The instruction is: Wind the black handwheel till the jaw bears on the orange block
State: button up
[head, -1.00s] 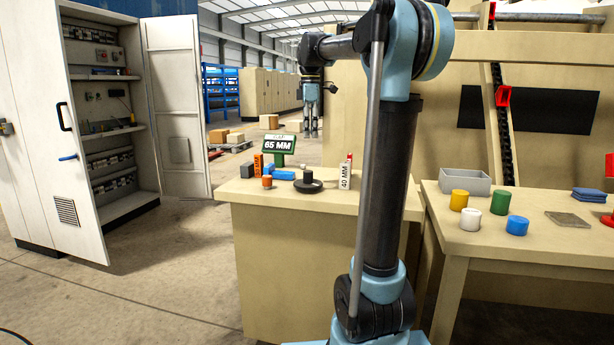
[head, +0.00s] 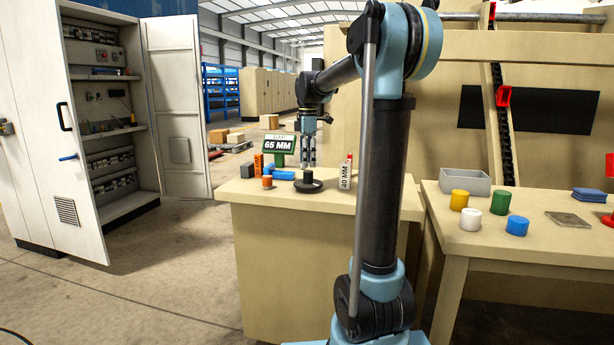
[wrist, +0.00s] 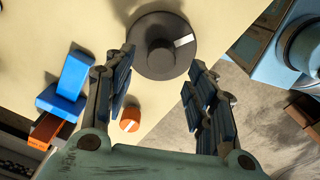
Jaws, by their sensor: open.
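The black handwheel (head: 309,186), a round disc with an upright hub, sits on the bench top; in the wrist view the wheel (wrist: 172,66) carries a white mark. The orange block (head: 258,164) stands to its left; in the wrist view it shows partly (wrist: 46,131) at lower left. Blue pieces (head: 283,175), one perhaps the jaw, lie between block and wheel; whether any touches the block I cannot tell. My gripper (head: 308,165) is open and empty, pointing down above the handwheel. In the wrist view its fingertips flank the hub, apart from it.
A small orange cylinder (head: 267,182) stands left of the wheel. A green display (head: 278,145) reading 65 MM is behind, and a white 40 MM marker (head: 345,175) is at right. The right bench (head: 470,245) holds coloured cylinders and a grey tray (head: 464,182).

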aim_at(308, 171)
jog(key=shift+f, duration=2.85)
jog(key=c, duration=1.1)
